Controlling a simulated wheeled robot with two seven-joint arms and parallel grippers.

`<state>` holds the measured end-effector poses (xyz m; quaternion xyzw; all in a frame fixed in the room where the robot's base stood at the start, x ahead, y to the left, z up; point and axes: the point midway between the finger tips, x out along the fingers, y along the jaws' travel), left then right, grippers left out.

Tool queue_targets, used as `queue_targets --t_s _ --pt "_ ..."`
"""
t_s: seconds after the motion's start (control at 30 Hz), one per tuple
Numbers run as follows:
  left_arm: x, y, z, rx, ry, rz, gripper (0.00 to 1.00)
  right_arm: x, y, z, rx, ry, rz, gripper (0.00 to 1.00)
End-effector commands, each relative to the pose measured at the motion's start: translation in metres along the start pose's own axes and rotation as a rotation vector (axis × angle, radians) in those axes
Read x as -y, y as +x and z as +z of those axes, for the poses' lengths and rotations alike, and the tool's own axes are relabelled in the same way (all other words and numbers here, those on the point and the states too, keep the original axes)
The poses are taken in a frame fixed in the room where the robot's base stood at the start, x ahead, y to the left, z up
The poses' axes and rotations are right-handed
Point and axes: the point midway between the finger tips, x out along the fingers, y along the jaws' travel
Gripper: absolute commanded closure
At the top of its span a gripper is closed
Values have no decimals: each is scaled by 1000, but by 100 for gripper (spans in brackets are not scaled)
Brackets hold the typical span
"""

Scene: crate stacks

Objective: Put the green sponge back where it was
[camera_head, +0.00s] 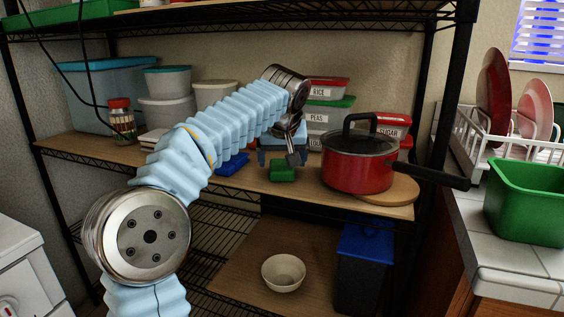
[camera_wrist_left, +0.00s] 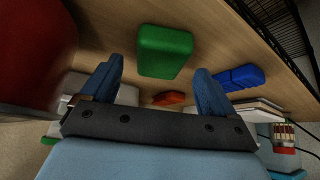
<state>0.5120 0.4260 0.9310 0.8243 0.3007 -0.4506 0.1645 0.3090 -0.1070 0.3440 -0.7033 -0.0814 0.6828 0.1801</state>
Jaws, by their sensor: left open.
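The green sponge (camera_head: 283,173) lies on the wooden middle shelf, near its front edge and left of the red pot. It also shows in the left wrist view (camera_wrist_left: 165,50), just beyond the fingertips and roughly between them. My left gripper (camera_head: 292,157) is over the shelf close to the sponge. In the left wrist view its two fingers (camera_wrist_left: 158,78) are spread apart with nothing gripped. Whether a finger touches the sponge I cannot tell. A blue sponge (camera_head: 232,164) lies to the left, and an orange-red block (camera_wrist_left: 168,98) shows in the wrist view. My right gripper is out of view.
The red pot (camera_head: 357,165) with a black lid and long handle stands close on the right, on a round board (camera_head: 398,191). Labelled containers (camera_head: 316,117) stand behind. A white bowl (camera_head: 283,273) and a dark blue-lidded bin (camera_head: 362,270) are on the shelf below.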

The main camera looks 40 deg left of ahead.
Motion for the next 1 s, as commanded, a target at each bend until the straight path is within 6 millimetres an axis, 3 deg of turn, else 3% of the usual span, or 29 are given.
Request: queue_targets --t_s 0.2,0.4,0.6,1.0 --pt "0 -55 -2 -4 0 3 12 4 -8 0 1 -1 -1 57" --pt "-1 -88 -1 -2 1 2 12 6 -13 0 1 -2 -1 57" --pt "0 -99 0 0 0 -1 12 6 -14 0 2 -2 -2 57" --pt "0 -99 0 0 0 -1 12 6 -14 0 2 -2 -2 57"
